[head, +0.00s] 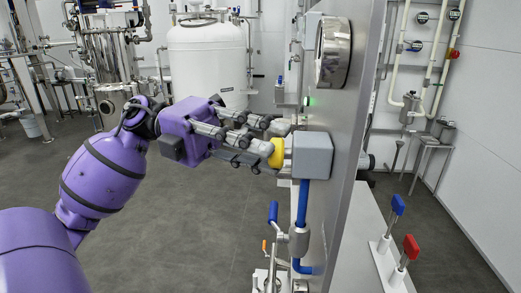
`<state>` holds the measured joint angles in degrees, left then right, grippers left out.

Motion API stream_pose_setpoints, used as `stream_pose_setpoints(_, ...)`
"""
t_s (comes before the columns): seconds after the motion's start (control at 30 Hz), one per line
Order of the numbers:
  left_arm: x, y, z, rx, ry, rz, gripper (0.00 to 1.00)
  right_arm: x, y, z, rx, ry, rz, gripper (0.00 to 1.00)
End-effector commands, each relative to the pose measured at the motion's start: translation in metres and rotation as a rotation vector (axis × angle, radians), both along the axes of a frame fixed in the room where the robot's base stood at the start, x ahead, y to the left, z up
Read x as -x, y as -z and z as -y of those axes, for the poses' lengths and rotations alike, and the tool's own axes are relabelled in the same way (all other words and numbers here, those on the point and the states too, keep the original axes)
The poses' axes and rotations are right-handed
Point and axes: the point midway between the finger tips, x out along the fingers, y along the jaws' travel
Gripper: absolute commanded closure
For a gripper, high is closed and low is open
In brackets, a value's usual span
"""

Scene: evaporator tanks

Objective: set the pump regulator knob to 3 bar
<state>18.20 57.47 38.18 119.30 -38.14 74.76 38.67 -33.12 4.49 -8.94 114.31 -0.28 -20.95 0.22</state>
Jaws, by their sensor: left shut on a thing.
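The pump regulator knob (277,153) is yellow and sits on the left face of a grey box (312,155) on the panel. My left gripper (270,148) reaches in from the left with its fingers around the knob and is shut on it. The fingers hide part of the knob, and no setting mark is readable. A round gauge (333,52) is above the box on the panel, seen nearly edge-on, so its reading cannot be told. My right gripper is not in view.
The grey panel (350,130) stands upright just right of the knob. A blue-handled valve (273,212) and blue pipe (302,205) are below the box. Blue (398,205) and red (411,247) levers stand at the lower right. A white tank (207,65) is behind.

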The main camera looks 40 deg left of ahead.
Motion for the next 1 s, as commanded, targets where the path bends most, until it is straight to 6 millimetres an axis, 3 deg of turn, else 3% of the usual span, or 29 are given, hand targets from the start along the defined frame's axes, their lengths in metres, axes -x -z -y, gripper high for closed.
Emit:
stream_pose_setpoints(0.03, 0.001, 0.009, 0.002, -0.028, 0.009, 0.000, 0.98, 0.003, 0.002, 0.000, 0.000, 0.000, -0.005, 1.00)
stream_pose_setpoints(0.7, 0.001, 0.009, 0.001, -0.054, 0.009, 0.044, 0.98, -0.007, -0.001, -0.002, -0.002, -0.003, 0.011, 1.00)
stream_pose_setpoints(0.73, 0.001, 0.009, 0.001, -0.054, 0.009, 0.044, 0.68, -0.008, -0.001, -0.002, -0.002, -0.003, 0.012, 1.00)
stream_pose_setpoints(0.8, 0.001, 0.009, 0.001, -0.054, 0.009, 0.044, 0.59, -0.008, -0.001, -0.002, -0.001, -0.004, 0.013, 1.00)
stream_pose_setpoints(1.0, 0.001, 0.006, 0.001, -0.051, 0.008, 0.049, 0.59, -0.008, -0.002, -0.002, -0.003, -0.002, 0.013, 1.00)
